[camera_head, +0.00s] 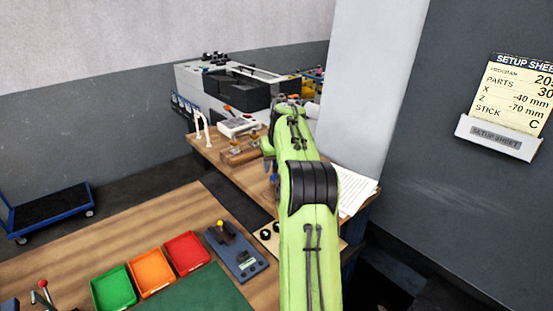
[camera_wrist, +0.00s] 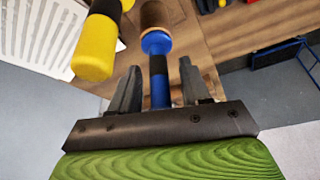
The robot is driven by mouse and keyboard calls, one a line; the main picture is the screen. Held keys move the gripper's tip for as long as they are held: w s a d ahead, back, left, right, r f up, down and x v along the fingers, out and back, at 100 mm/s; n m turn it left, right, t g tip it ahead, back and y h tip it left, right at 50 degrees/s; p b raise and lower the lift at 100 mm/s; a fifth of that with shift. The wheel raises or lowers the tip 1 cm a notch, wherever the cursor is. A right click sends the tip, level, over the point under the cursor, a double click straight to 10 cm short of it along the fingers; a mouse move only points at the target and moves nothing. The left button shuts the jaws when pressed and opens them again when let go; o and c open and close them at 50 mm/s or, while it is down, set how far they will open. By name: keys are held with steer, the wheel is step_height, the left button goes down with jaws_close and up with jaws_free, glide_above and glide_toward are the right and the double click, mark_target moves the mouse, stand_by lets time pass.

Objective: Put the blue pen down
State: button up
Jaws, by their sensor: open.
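In the wrist view my gripper (camera_wrist: 159,64) is open. A slim blue and black shaft with a wider blue end (camera_wrist: 156,42) lies between its two fingers, with gaps visible on both sides. It looks like the blue pen, but I cannot be sure, and what supports it is unclear. A brown cylindrical part (camera_wrist: 153,15) shows beyond the blue end. In the head view my green arm reaches over the far bench and hides the gripper's fingers.
A yellow and black handle (camera_wrist: 94,52) is close left of the fingers. In the head view, green (camera_head: 113,289), orange (camera_head: 151,272) and red (camera_head: 187,252) trays sit on the near bench. A blue fixture (camera_head: 236,255) is beside them. Papers (camera_head: 355,190) lie right of my arm.

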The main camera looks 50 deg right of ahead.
steer(key=shift+f+b, duration=0.2)
steer(key=shift+b, duration=0.15)
steer(key=p+v, duration=0.3)
steer(key=v, duration=1.2)
steer(key=shift+s+r, duration=0.25)
steer(key=shift+r, duration=0.1)
